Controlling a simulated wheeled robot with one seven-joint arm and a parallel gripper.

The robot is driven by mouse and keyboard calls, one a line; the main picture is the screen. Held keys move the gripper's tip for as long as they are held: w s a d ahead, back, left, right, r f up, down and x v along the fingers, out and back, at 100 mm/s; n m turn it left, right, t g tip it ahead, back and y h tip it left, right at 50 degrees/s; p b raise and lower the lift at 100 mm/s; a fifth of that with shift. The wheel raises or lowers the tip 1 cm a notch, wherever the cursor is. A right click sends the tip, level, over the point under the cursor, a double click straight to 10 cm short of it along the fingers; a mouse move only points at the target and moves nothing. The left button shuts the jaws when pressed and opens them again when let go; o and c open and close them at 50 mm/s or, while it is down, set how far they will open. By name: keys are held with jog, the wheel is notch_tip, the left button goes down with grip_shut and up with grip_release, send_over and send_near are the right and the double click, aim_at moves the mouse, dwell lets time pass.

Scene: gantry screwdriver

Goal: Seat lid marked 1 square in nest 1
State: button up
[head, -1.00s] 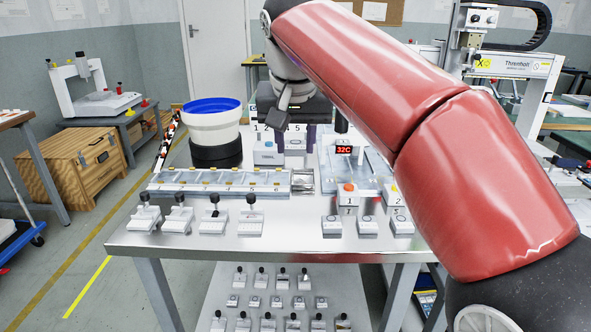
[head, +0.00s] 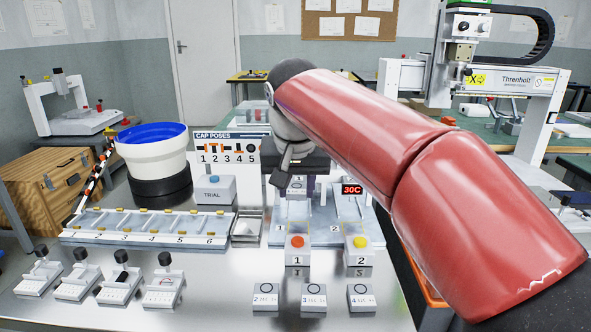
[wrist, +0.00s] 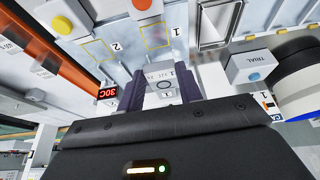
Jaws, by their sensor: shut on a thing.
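My gripper (wrist: 161,88) is shut on the lid marked 1 (wrist: 162,75), a white block with a dark ring and small print. The dark purple fingers stand on either side of it. In the head view the lid (head: 297,184) shows partly below my wrist. Nest 1 (wrist: 155,37) is a yellow-outlined square on a pale plate, beside a printed 1. It looks empty and lies just ahead of the lid in the wrist view. In the head view nest 1 (head: 298,226) is nearer the camera than the lid. Height above the plate is hard to tell.
Nest 2 (head: 350,232) lies right of nest 1, near a red 30C display (head: 352,190). Red button 1 (head: 297,242) and yellow button 2 (head: 361,242) stand in front. A metal tray (head: 248,226) and TRIAL box (head: 214,190) are at left. Several marked blocks (head: 313,297) line the front.

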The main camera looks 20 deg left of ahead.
jog(key=shift+w+d+f, duration=0.2)
jog(key=shift+w+f, duration=0.1)
jog(key=shift+f, duration=0.1)
jog(key=b, duration=0.5)
send_over(298, 231)
jog(key=s, duration=0.2)
jog(key=f, duration=0.4)
jog(key=shift+w+d+f, duration=0.2)
jog(key=shift+w+f, duration=0.05)
jog(key=shift+f, duration=0.15)
jog(key=shift+f+b, duration=0.45)
jog(key=shift+f, duration=0.15)
jog(key=shift+f+b, duration=0.35)
jog(key=shift+f, duration=0.4)
jog(key=o, duration=1)
jog(key=shift+o, duration=0.2)
jog(key=shift+r, duration=0.15)
jog(key=p+v, duration=0.2)
jog(key=v, duration=0.5)
jog(key=shift+s+r, duration=0.2)
jog(key=shift+r, duration=0.05)
